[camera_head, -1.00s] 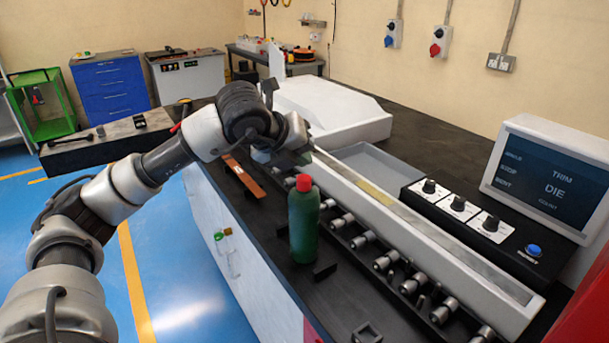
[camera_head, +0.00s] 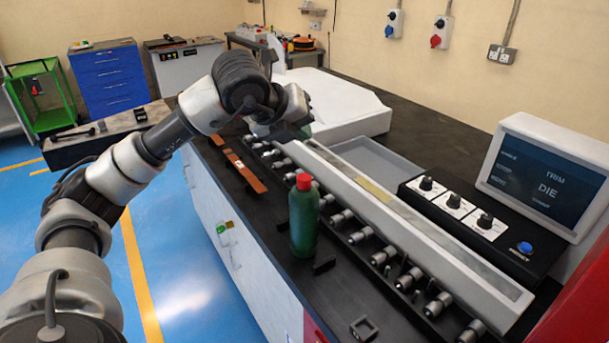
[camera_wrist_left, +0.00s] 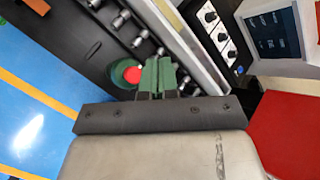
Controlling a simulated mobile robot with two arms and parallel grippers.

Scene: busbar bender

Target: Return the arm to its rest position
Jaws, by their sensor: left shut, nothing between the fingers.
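My left arm comes in from the left in the head view and reaches over the bench. Its gripper (camera_head: 304,131) is small and partly hidden behind the wrist there, above the far part of the roller row. In the left wrist view the two green fingers (camera_wrist_left: 157,77) are together, with nothing between them. A green bottle (camera_head: 304,220) with a red cap stands upright on the dark bench, nearer than the gripper. The red cap also shows in the left wrist view (camera_wrist_left: 132,73), just left of the fingers. My right gripper is not in view.
A row of metal rollers (camera_head: 383,257) and a long pale rail (camera_head: 420,230) run along the bench. A copper-coloured bar (camera_head: 245,171) lies at its left edge. A control box (camera_head: 470,217) and screen (camera_head: 548,180) stand right. The blue floor (camera_head: 180,270) is clear.

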